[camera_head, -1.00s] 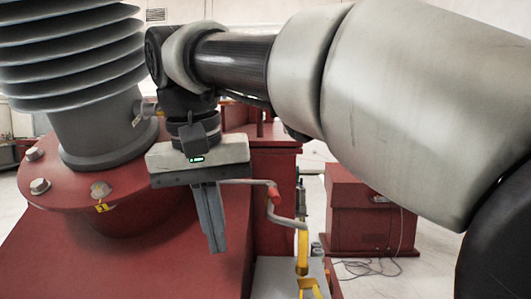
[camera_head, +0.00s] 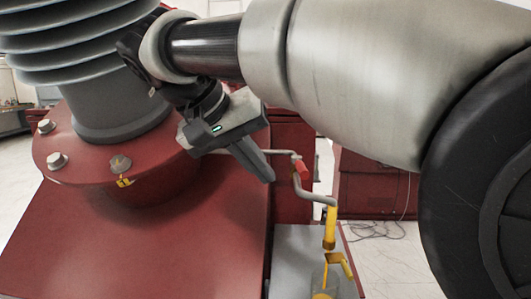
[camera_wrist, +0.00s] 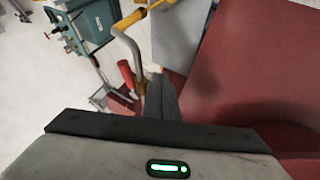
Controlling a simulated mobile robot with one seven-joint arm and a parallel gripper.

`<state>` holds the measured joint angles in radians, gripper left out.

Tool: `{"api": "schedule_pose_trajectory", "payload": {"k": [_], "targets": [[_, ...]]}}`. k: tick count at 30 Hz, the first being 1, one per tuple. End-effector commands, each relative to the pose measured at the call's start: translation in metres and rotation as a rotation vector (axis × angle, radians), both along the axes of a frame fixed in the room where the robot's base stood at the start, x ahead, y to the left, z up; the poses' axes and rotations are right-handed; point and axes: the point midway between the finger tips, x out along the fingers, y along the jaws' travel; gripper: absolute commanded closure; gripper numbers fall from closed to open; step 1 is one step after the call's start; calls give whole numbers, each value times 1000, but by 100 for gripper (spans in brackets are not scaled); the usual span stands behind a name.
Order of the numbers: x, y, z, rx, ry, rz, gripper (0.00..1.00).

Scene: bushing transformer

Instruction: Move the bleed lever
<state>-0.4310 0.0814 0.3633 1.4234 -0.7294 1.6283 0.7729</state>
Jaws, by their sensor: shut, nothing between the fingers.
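A grey bent pipe or rod (camera_head: 322,199) stands beside the red transformer, with a red grip (camera_head: 301,169) on its bend and a yellow grip (camera_head: 331,228) lower down. I cannot tell which of these parts is the bleed lever. The red grip also shows in the wrist view (camera_wrist: 126,74), just left of my fingers, with the yellow part (camera_wrist: 130,20) beyond it. My gripper (camera_head: 266,174) is shut and empty, tilted, its fingertips pointing down and right, left of the red grip. In the wrist view the shut fingers (camera_wrist: 160,82) seem apart from the red grip.
A grey ribbed bushing (camera_head: 80,60) on a bolted red flange (camera_head: 90,175) stands at left. The red tank top (camera_head: 140,245) lies below my gripper. A grey plate (camera_head: 295,255) carries yellow parts at lower right. A red cabinet (camera_head: 375,195) stands behind, with cables on the floor.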

Motion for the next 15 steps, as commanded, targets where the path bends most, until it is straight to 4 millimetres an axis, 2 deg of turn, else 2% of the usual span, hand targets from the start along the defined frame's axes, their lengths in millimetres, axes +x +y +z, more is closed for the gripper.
{"api": "schedule_pose_trajectory", "payload": {"k": [1, 6, 15], "targets": [[0, -11, 6, 1, -5, -5, 100], [2, -30, 9, 0, -1, -3, 100], [3, -37, 10, 1, -3, -1, 100]]}}
